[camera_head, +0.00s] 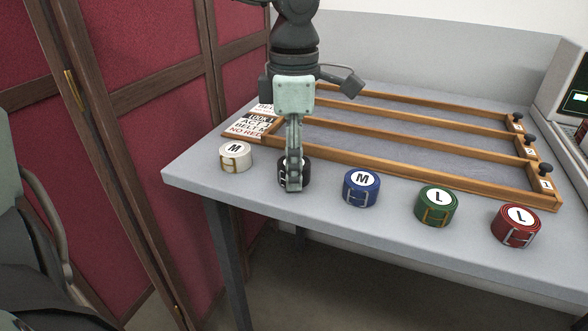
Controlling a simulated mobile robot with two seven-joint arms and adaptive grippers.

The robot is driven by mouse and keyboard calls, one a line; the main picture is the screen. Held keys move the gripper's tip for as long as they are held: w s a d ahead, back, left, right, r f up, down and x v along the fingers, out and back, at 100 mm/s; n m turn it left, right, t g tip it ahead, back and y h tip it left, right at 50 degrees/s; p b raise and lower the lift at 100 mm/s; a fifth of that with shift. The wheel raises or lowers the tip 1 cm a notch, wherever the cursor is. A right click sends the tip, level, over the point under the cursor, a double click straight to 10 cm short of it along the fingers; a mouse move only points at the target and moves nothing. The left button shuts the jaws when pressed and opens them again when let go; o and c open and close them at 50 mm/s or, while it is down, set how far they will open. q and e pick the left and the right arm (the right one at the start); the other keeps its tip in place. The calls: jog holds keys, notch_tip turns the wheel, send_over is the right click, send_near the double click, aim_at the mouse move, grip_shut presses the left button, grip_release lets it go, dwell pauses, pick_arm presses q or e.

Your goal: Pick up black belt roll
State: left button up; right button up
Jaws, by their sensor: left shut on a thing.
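The black belt roll (281,174) stands on the grey table (400,218) near its front edge, between a white roll and a blue roll. My left gripper (294,184) reaches down from above and is shut on the black belt roll. Its fingers cover the middle of the roll, so its label is hidden. I cannot tell whether the roll is clear of the table top. My right gripper is not in view.
A white roll (235,157) is left of the black one; blue (361,187), green (437,206) and red (516,225) rolls stand to the right. A wooden rack (400,165) and printed cards (251,125) lie behind. A red panelled screen (120,120) stands left; a monitor (572,100) is right.

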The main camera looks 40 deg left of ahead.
pick_arm(q)
jog(key=c, duration=0.3)
jog(key=shift+r, duration=0.15)
